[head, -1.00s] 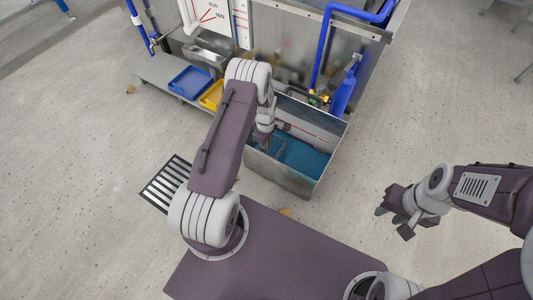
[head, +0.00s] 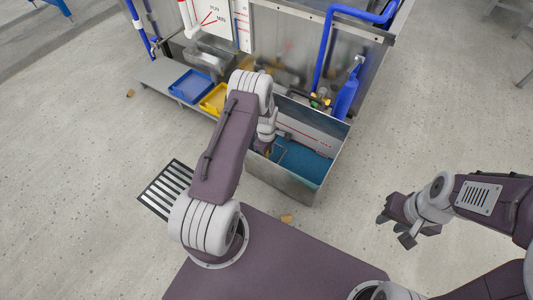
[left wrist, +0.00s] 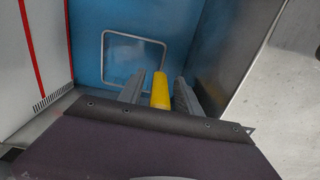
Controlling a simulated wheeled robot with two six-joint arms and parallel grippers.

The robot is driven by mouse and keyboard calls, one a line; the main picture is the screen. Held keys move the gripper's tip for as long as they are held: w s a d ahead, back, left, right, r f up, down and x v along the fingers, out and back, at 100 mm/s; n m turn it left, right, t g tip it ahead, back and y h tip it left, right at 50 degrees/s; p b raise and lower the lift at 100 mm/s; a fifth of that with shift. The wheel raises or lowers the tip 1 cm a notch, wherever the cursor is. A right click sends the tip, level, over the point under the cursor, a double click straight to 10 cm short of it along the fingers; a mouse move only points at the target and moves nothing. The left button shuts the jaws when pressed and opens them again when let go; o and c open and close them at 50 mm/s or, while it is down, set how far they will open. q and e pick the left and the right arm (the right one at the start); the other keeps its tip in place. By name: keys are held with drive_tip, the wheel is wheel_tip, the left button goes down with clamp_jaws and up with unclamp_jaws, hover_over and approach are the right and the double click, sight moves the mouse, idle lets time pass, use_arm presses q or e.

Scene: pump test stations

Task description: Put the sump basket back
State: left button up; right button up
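The open metal sump tank (head: 283,180) has a blue interior. A thin pale wire frame (left wrist: 103,60) shows against the blue in the left wrist view; I cannot tell if it is part of the sump basket. My left gripper (left wrist: 160,88) reaches down inside the tank. A yellow bar-like grip (left wrist: 160,92) lies between its two fingers, with narrow gaps seeming to show on both sides, so I cannot tell if they clamp it. Any basket below the grip is hidden. My right gripper (head: 395,230) is open and empty over the floor at right.
A blue tray (head: 191,85) and a yellow tray (head: 214,99) sit on the ledge left of the tank. A blue pipe (head: 323,50) and a blue bottle-like object (head: 346,98) stand at its back.

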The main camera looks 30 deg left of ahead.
use_arm(q)
wheel_tip(320, 180, up, 12)
drive_tip(key=p, duration=0.8)
drive_tip(key=shift+r, duration=0.25)
drive_tip(key=s+d+r+m, duration=0.3)
drive_tip(key=r+m, duration=0.2)
drive_tip(key=r, duration=0.2)
drive_tip(key=s+d+r+m, duration=0.3)
drive_tip(key=s+r+m, duration=0.1)
drive_tip(key=r, duration=0.4)
drive_tip(key=s+d+r+m, duration=0.1)
drive_tip(key=s+r+m, duration=0.1)
drive_tip(key=s+m, duration=0.2)
drive_tip(key=s+d+r+m+t, duration=0.1)
drive_tip(key=s+d+r+m, duration=0.1)
drive_tip(key=s, duration=0.4)
drive_tip(key=shift+s+r+m, duration=0.4)
drive_tip(key=shift+r+m, duration=0.35)
drive_tip(key=shift+m, duration=0.25)
